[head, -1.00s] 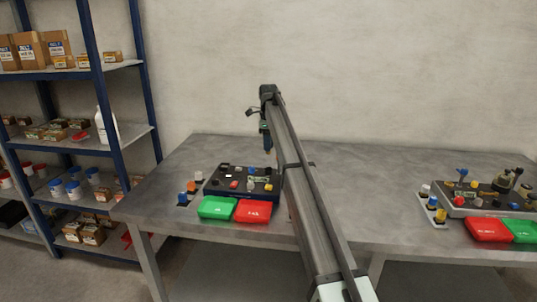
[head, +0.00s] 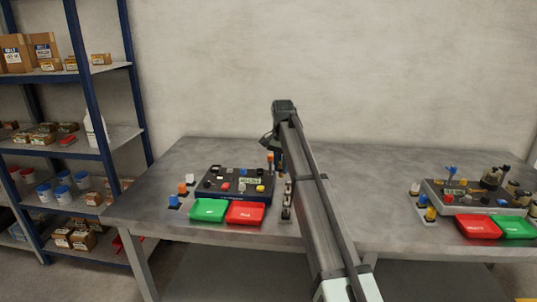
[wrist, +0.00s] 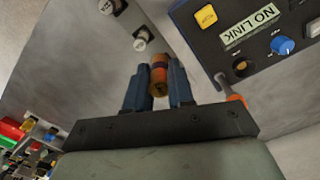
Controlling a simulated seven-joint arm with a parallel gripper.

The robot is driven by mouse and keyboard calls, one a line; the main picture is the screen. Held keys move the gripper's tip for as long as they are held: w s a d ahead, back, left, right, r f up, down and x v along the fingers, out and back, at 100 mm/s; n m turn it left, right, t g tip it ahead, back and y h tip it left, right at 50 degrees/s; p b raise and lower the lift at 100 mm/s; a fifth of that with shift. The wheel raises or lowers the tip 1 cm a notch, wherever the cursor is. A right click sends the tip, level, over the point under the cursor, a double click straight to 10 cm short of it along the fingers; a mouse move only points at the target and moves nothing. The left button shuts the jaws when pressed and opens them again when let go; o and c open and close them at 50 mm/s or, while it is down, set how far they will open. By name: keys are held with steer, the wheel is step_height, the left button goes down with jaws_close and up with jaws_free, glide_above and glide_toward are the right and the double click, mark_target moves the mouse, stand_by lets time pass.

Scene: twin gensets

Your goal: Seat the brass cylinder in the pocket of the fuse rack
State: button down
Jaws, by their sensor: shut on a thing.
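My gripper (wrist: 158,72) is shut on a short brass-orange cylinder (wrist: 158,85) with a dark purple band, held between its two blue fingers in the wrist view. In the head view my gripper (head: 279,165) hangs near the right back corner of the left console, and the cylinder cannot be made out there. A narrow row of dark and pale round parts (head: 287,203), possibly the fuse rack, lies between that console and my arm. Labelled grey round parts (wrist: 140,38) show beyond the fingers in the wrist view. I cannot make out an empty pocket.
The left console (head: 238,184) also shows in the wrist view (wrist: 240,40) with its "NO LINK" display. An orange-tipped post (head: 270,158) stands behind it. Green (head: 209,210) and red (head: 246,213) trays sit in front. Another console (head: 475,195) stands right. The back table is clear.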

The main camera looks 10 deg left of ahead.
steer(key=s+d+f, duration=0.2)
steer(key=s+d, duration=0.5)
steer(key=d, duration=0.3)
steer(key=s+d+f, duration=0.2)
steer(key=s+d, duration=0.5)
steer(key=d, duration=0.2)
steer(key=shift+w+a+f+m, duration=0.8)
steer(key=shift+w+a+m, duration=1.8)
steer(key=shift+w, duration=1.7)
steer(key=shift+w+a+f+m, duration=0.85)
steer(key=shift+w+a+m, duration=1.7)
steer(key=shift+w, duration=1.75)
steer(key=shift+w+a+f+m, duration=0.8)
steer(key=shift+w+a+m, duration=1.25)
steer(key=shift+w+a, duration=1.65)
steer(key=shift+w+d+f, duration=0.3)
steer(key=shift+d+f, duration=0.05)
steer(key=shift+f, duration=0.15)
steer(key=shift+w+d+f, duration=0.3)
steer(key=shift+f, duration=0.2)
steer(key=shift+c, duration=2.4)
jaws_free()
